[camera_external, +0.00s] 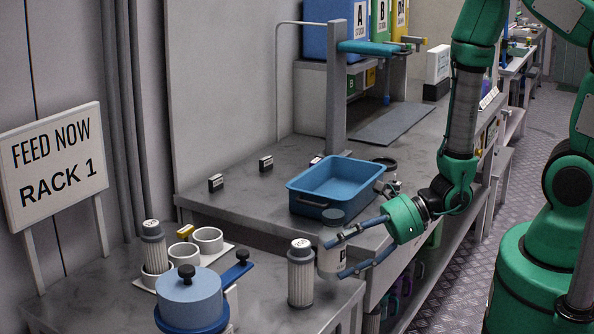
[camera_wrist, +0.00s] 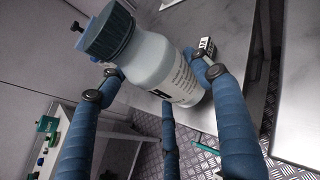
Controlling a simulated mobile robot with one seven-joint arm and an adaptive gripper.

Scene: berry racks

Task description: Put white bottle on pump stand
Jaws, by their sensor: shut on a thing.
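The white bottle (camera_external: 331,256) with a dark screw cap is in my gripper (camera_external: 340,256), in the gap between the two benches. In the wrist view the bottle (camera_wrist: 158,62) lies tilted across the blue fingers (camera_wrist: 160,82), its dark green cap at upper left and printed text on its side. The fingers are shut around its body. A grey post with a blue horizontal arm (camera_external: 366,47) stands on the back bench over a flat grey plate (camera_external: 393,124); it looks like the pump stand. The bottle is apart from it, nearer the camera.
A blue tray (camera_external: 312,199) sits on the back bench between the bottle and the post. On the front bench are a ribbed canister (camera_external: 300,280), a blue lidded pot (camera_external: 190,298) and white cups (camera_external: 208,240).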

